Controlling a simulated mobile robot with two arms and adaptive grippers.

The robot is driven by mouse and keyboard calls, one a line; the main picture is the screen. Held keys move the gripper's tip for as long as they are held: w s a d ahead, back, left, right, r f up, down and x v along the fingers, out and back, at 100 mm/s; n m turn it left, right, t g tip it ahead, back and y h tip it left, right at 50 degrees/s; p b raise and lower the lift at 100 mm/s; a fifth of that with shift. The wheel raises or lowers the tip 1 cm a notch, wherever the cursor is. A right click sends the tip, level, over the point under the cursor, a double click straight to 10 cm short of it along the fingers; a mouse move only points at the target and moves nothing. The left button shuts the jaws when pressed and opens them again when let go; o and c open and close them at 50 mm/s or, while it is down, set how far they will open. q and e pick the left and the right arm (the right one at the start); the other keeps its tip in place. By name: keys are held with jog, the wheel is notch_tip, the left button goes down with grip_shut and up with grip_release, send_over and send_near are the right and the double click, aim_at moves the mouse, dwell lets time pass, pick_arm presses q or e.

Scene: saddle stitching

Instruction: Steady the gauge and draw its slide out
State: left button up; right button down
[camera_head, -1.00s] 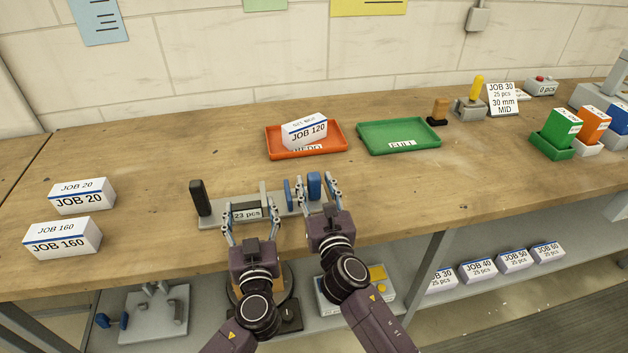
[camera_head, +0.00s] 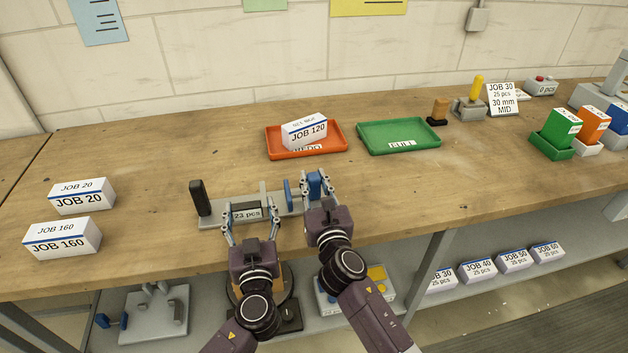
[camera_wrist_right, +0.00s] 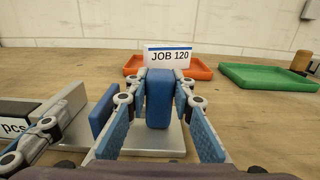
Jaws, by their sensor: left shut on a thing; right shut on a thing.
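The gauge (camera_head: 212,218) is a long grey bar on the bench, with a dark upright grip at its left end and a "23 pcs" label (camera_head: 246,214). My left gripper (camera_head: 249,217) is shut on the gauge body, its fingers on either side of the label. A thin blue plate (camera_head: 288,195) stands towards the right end; it also shows in the right wrist view (camera_wrist_right: 103,112). My right gripper (camera_head: 316,190) is shut on the blue slide handle (camera_head: 314,184). In the right wrist view the handle (camera_wrist_right: 159,98) stands upright between the fingers.
Behind the gauge are an orange tray (camera_head: 338,152) holding a JOB 120 box (camera_head: 305,130) and an empty green tray (camera_head: 425,144). JOB 20 (camera_head: 82,197) and JOB 160 (camera_head: 62,239) boxes stand at the left.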

pick_arm(q)
jog(key=shift+a, duration=0.15)
pick_arm(e)
jog(key=shift+w+d, duration=0.2)
jog(key=shift+d, duration=1.1)
jog(key=shift+w+d, duration=0.15)
jog(key=shift+d, duration=1.1)
jog(key=c, duration=1.6)
grip_release()
jog(key=shift+a, duration=0.1)
jog(key=shift+s, duration=0.15)
